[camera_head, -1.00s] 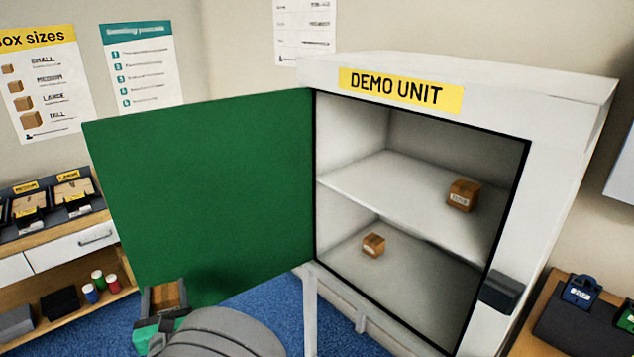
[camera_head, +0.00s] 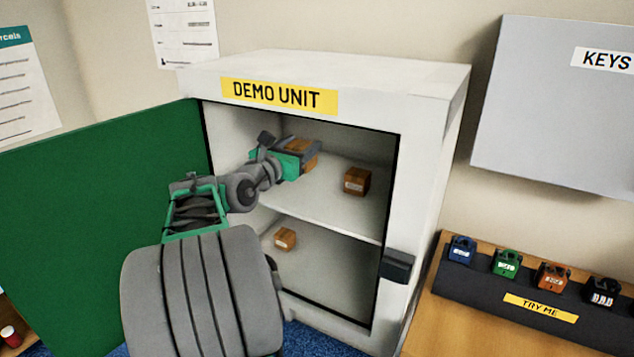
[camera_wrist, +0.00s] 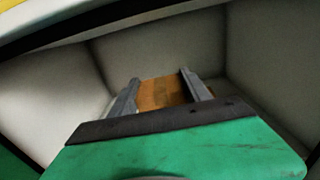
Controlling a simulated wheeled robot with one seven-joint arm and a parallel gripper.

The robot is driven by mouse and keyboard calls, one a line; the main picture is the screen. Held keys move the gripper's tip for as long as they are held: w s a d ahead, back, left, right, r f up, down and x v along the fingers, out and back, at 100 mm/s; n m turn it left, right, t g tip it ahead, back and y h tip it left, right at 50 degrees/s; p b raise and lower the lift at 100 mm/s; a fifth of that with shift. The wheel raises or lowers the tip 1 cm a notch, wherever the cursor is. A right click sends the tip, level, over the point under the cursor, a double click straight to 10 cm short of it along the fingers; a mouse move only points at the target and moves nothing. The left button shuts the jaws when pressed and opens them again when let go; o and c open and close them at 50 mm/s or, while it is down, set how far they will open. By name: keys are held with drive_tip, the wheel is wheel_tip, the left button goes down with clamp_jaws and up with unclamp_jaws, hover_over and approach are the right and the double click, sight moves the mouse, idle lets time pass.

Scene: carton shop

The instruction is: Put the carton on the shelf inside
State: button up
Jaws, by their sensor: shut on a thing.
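My gripper (camera_head: 307,156) is inside the upper compartment of the white demo unit, above the left part of the shelf (camera_head: 330,215). It is shut on a brown carton (camera_head: 299,146). In the wrist view the carton (camera_wrist: 162,93) shows between the two grey fingers, with the cabinet's pale inner walls around it. The gripper hides part of the carton, and I cannot tell whether the carton touches the shelf.
Another brown carton (camera_head: 356,182) stands on the shelf to the right of my gripper. A small carton (camera_head: 285,238) is in the lower compartment. The green door (camera_head: 95,225) is wide open to the left. A bench with several padlocks (camera_head: 505,262) is at right.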

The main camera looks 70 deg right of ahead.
drive_tip(key=shift+s+d+r+g, duration=0.15)
drive_tip(key=shift+s+d+r, duration=0.05)
drive_tip(key=shift+s, duration=0.2)
drive_tip(key=shift+s+d+r+g, duration=0.15)
drive_tip(key=shift+s+r, duration=0.05)
drive_tip(key=shift+s, duration=0.15)
drive_tip(key=shift+w+d+f, duration=0.15)
drive_tip(key=shift+w+d, duration=0.05)
drive_tip(key=shift+d, duration=0.1)
drive_tip(key=w+d+f+p, duration=0.2)
drive_tip(key=w+d+f, duration=0.1)
drive_tip(key=w+d, duration=0.15)
hover_over(286, 185)
drive_tip(key=f, duration=0.6)
drive_tip(key=shift+s+a+p, duration=0.2)
drive_tip(key=shift+s+p, duration=0.05)
drive_tip(key=shift+p, duration=0.15)
drive_tip(key=shift+w+d+f, duration=0.15)
drive_tip(key=shift+w+f, duration=0.05)
drive_tip(key=shift+f, duration=0.05)
wheel_tip(286, 185, down, 3)
drive_tip(key=shift+d+f+p, duration=0.1)
drive_tip(key=shift+p, duration=0.5)
